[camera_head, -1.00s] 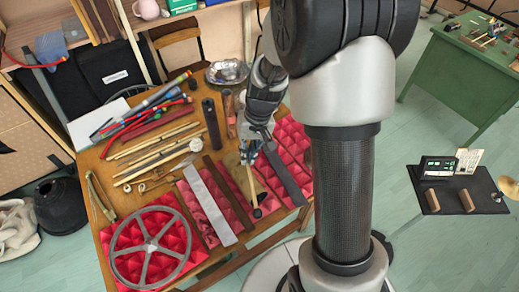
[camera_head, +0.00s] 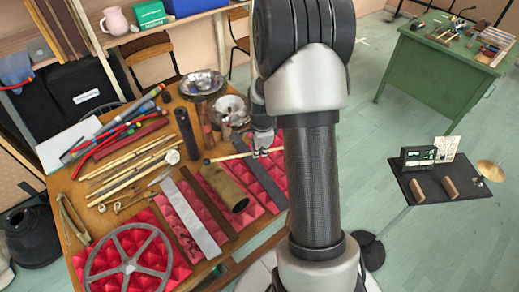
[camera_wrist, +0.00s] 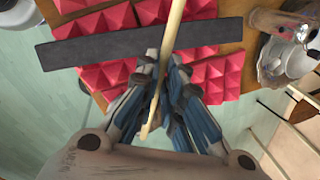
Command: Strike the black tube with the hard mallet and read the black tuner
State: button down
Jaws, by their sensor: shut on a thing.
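My gripper (camera_head: 262,150) is shut on the pale wooden handle of a mallet (camera_head: 235,156). A black tube (camera_head: 187,134) is at the back of the table, left of my gripper and apart from the mallet. The black tuner (camera_head: 418,157) is on a dark stand at the right, with a small lit green display too small to read.
A dark bar (camera_head: 264,172) lies on red foam below my gripper. An olive-brown tube (camera_head: 227,190), a silver bar (camera_head: 192,218) and a spoked wheel (camera_head: 130,265) lie nearer the front. Several sticks (camera_head: 132,165) lie left. Metal bowls (camera_head: 230,108) sit behind.

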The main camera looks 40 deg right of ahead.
jog(key=w, duration=0.5)
jog(key=shift+d, duration=0.1)
dwell(0.3)
jog(key=w+a+m, duration=0.1)
jog(key=w+m, duration=0.1)
jog(key=w, duration=0.4)
jog(key=s+b, duration=0.1)
jog(key=s, duration=0.5)
jog(key=shift+s+a+h, duration=0.3)
jog(key=shift+s+a, duration=0.05)
jog(key=shift+f, duration=0.1)
